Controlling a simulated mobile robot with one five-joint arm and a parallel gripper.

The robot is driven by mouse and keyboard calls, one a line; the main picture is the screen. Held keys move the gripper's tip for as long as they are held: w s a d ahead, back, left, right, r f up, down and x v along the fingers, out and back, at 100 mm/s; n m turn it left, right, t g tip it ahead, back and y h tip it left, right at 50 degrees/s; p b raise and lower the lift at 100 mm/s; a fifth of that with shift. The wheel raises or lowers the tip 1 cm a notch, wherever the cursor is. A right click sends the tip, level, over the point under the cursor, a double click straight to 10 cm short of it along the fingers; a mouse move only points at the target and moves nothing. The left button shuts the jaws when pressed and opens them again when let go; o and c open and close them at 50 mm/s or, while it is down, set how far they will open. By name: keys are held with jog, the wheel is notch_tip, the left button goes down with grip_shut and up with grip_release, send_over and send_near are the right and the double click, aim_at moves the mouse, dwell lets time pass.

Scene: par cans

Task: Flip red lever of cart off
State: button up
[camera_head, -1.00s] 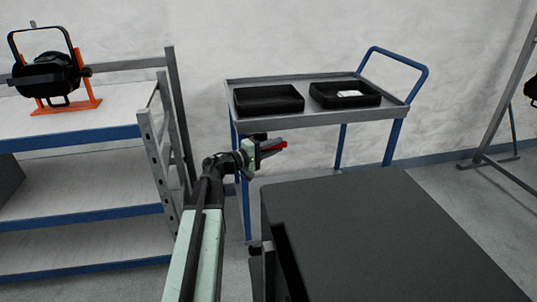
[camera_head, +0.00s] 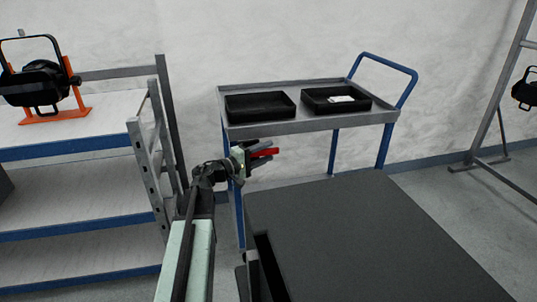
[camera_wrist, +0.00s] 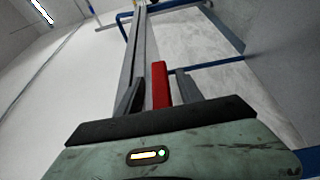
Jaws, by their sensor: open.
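The cart (camera_head: 320,124) has a grey top tray and blue legs and handle, and stands against the back wall. A red lever (camera_head: 265,153) shows below the cart's front left part in the head view. My gripper (camera_head: 262,152) is at the lever, in front of the cart's left side. In the wrist view the red lever (camera_wrist: 159,84) stands between the two dark fingers of my open gripper (camera_wrist: 158,92). Gaps show on both sides of it; whether a finger touches it I cannot tell.
Two black trays (camera_head: 260,106) (camera_head: 336,100) sit on the cart, the right one with a white item (camera_head: 341,98) in it. A shelf rack (camera_head: 75,147) with a black-and-orange lamp (camera_head: 42,85) stands close on the left. A grey metal frame (camera_head: 497,95) stands at the far right.

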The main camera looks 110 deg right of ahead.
aim_at(262, 154)
jog(key=v, duration=0.7)
jog(key=shift+w, duration=0.1)
